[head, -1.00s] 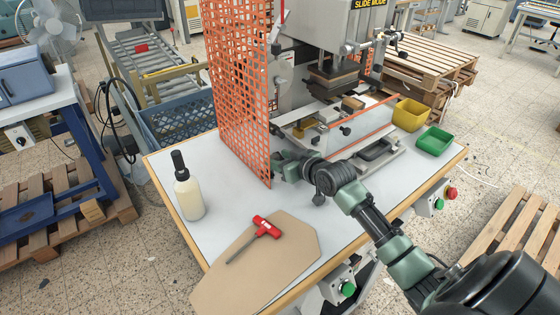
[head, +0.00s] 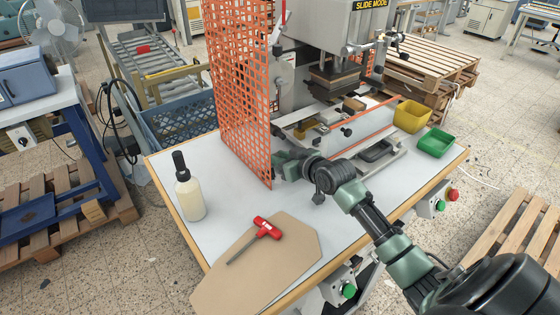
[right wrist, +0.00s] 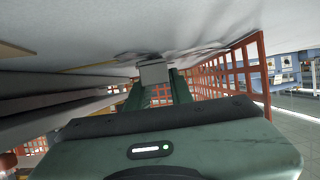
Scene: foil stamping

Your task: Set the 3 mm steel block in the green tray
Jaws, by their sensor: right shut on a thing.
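My right gripper (head: 280,166) is low over the white table, beside the lower edge of the orange mesh guard. In the right wrist view, its green fingers (right wrist: 156,88) are shut on a small grey steel block (right wrist: 154,72). No size marking can be read on the block. In the head view the block is hidden by the gripper and guard. The green tray (head: 435,143) is at the table's right corner, well to the right of the gripper, and looks empty. My left gripper is not in view.
The orange mesh guard (head: 243,95) stands right by the gripper. The stamping press (head: 335,75) is behind it. A yellow tray (head: 411,116) sits beside the green one. A bottle (head: 190,195) and red-handled tool (head: 264,229) on brown board (head: 255,270) are at the front left.

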